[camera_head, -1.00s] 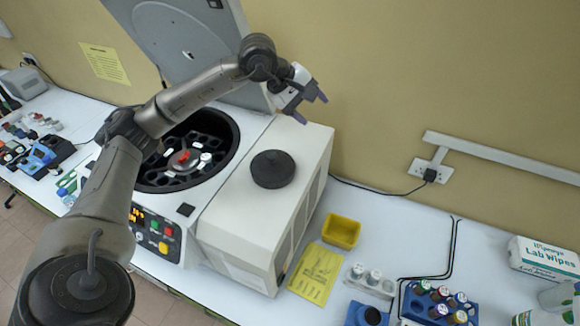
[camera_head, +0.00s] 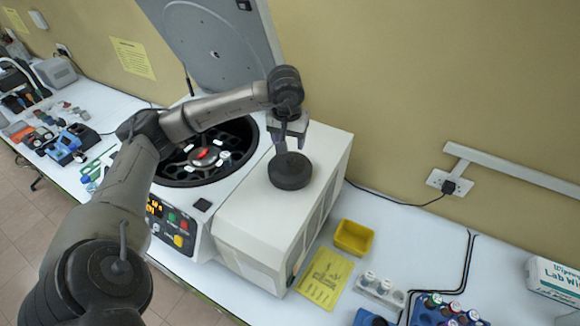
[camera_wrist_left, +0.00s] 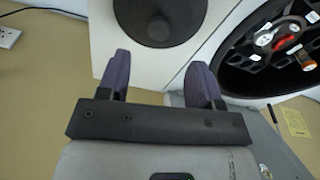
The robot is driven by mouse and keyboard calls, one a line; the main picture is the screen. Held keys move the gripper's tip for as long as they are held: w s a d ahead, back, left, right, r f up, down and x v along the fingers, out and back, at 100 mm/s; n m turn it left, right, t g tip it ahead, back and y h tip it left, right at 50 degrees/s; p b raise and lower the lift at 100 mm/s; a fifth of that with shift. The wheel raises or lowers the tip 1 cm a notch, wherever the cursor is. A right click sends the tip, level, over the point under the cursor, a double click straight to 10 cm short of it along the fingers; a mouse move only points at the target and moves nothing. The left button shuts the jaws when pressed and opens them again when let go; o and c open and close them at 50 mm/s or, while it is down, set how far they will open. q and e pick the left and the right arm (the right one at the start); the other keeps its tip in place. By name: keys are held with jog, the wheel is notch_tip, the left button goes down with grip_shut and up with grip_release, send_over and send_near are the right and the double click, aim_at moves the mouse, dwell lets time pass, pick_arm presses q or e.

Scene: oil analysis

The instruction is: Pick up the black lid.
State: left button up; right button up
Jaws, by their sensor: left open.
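The black lid (camera_head: 290,171) is a round dark disc lying flat on top of the white centrifuge housing, to the right of the open rotor bowl. It also shows in the left wrist view (camera_wrist_left: 140,22) at the top edge, partly cut off, with a small knob at its middle. My left gripper (camera_head: 291,143) is just behind and above the lid in the head view. In the left wrist view the two purple fingers (camera_wrist_left: 160,75) are spread apart with nothing between them, and the lid lies beyond their tips. My right gripper is not in view.
The centrifuge's grey cover (camera_head: 215,40) stands raised behind the rotor bowl (camera_head: 180,178). A yellow tray (camera_head: 354,238), a yellow sheet (camera_head: 325,278) and a blue tube rack (camera_head: 425,314) lie on the bench to the right. The wall is close behind.

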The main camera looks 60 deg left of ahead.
aim_at(290, 158)
pick_arm(q)
notch_tip(290, 158, down, 2)
jog(key=shift+w+a+f, duration=0.1)
jog(key=shift+w+a+f+p, duration=0.15)
jog(key=shift+f+p, duration=1.1)
jog(key=shift+f, duration=1.4)
jog(key=shift+c, duration=0.3)
grip_shut()
